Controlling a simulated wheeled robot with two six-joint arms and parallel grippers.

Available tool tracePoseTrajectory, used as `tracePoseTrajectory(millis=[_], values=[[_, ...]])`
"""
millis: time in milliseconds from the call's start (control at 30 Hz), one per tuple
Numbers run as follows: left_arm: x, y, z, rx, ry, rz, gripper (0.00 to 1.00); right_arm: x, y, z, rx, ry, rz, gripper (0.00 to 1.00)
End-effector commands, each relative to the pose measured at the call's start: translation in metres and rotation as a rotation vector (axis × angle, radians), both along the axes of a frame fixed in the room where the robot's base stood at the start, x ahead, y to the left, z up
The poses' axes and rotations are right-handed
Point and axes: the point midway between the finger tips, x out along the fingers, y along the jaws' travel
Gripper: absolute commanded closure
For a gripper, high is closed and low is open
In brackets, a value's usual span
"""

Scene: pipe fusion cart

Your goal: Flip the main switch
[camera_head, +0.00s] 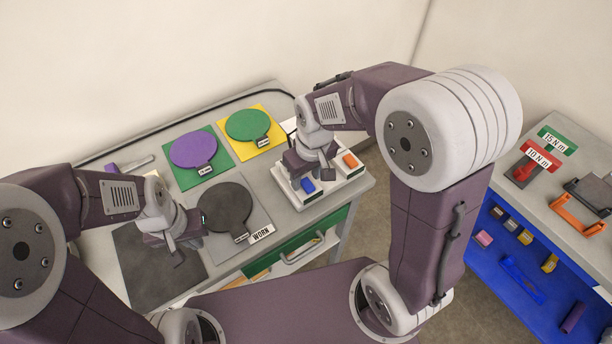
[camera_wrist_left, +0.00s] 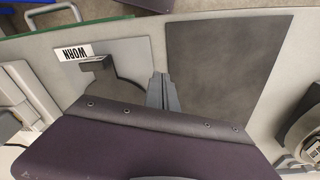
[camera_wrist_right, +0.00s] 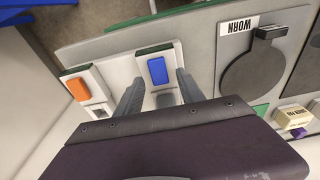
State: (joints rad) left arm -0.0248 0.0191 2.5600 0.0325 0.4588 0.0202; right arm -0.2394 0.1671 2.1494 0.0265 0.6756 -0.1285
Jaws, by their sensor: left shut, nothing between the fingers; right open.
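A white switch panel (camera_head: 337,188) sits at the right end of the grey cart top. It carries a blue rocker switch (camera_head: 308,186) and an orange rocker switch (camera_head: 350,161); no readable label shows which is the main one. My right gripper (camera_head: 309,175) is open and empty above the panel, close to the blue switch. In the right wrist view the blue switch (camera_wrist_right: 157,70) shows between the two fingers, and the orange switch (camera_wrist_right: 76,88) lies left of them. Contact cannot be told. My left gripper (camera_head: 180,258) is shut and empty above the cart's left part, away from the switches.
Purple (camera_head: 193,149), green (camera_head: 247,125) and dark "WORN" (camera_head: 226,207) round plates lie on the cart. A dark mat (camera_head: 150,275) lies below my left gripper. A green drawer (camera_head: 300,245) is under the cart top. A second bench (camera_head: 560,185) stands right, with a gap between.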

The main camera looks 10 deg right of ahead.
Motion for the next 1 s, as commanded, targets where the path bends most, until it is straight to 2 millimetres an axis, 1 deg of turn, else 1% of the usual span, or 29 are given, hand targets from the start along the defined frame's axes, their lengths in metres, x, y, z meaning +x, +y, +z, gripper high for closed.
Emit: tracePoseTrajectory(millis=[200, 300, 400, 533, 967, 1000], values=[[0.000, 0.000, 0.009, 0.000, 0.000, 0.000, 1.00, -0.005, -0.002, 0.049, 0.002, -0.009, -0.001, 0.55], [0.000, 0.000, 0.011, 0.000, 0.000, 0.000, 1.00, -0.008, -0.003, 0.068, 0.002, -0.008, 0.000, 0.55], [0.000, 0.000, 0.012, 0.000, 0.000, 0.000, 1.00, -0.010, -0.004, 0.080, 0.001, -0.006, 0.000, 0.55], [0.000, 0.000, 0.013, 0.000, 0.000, 0.000, 1.00, -0.012, -0.004, 0.086, 0.001, -0.002, 0.000, 0.55], [0.000, 0.000, 0.012, 0.000, 0.000, 0.000, 1.00, -0.012, -0.005, 0.085, 0.001, -0.002, -0.001, 0.55], [0.000, 0.000, 0.012, 0.000, 0.000, 0.000, 1.00, -0.011, -0.007, 0.085, 0.000, -0.002, -0.008, 0.55]])
